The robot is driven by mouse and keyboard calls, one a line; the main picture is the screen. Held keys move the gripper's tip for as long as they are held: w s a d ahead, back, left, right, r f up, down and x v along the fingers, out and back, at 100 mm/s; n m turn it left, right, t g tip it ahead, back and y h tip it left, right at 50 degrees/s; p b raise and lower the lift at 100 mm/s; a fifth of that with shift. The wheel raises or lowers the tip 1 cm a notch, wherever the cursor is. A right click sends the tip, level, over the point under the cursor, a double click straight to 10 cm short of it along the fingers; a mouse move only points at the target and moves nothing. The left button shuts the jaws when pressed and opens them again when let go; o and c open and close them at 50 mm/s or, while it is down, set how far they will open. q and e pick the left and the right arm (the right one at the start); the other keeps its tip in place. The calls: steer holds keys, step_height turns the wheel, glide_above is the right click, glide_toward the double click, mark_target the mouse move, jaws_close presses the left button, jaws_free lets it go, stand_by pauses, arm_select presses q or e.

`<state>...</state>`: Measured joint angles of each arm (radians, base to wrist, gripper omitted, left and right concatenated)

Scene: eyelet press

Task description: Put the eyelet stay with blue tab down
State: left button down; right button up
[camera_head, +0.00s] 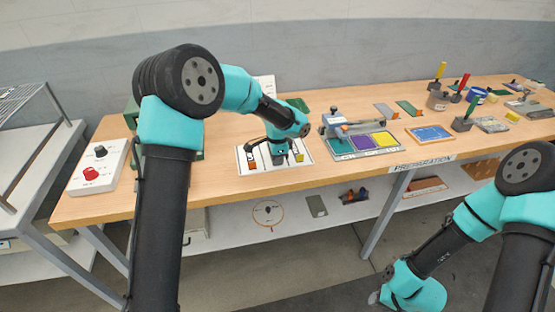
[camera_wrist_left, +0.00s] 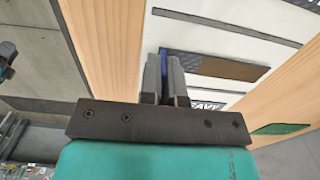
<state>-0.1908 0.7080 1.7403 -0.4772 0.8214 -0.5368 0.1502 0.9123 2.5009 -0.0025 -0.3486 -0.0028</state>
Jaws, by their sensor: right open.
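My left gripper (camera_head: 279,158) is low over a white board (camera_head: 243,152) with dark stripes on the bench. In the left wrist view its fingers (camera_wrist_left: 165,80) are closed around a thin blue piece, the blue tab (camera_wrist_left: 163,62) of the eyelet stay. The rest of that stay is mostly hidden by the fingers, and I cannot tell whether it touches the board. A dark and tan strip (camera_wrist_left: 225,68) lies on the board beside the fingers. My right gripper (camera_head: 376,297) is low at the front, away from the bench, mostly hidden behind its wrist.
A press-like device (camera_head: 338,124) with a tray of green, purple and yellow areas stands right of the board. A control box (camera_head: 98,168) with a red button is at the left. A blue tray (camera_head: 430,133) and several tools and cups stand further right. Bare wood lies in front.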

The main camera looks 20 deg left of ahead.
arm_select(q)
steer(key=shift+f, duration=0.15)
steer(key=c, duration=1.3)
jaws_free()
step_height(320, 180, up, 12)
steer(key=shift+r, duration=0.15)
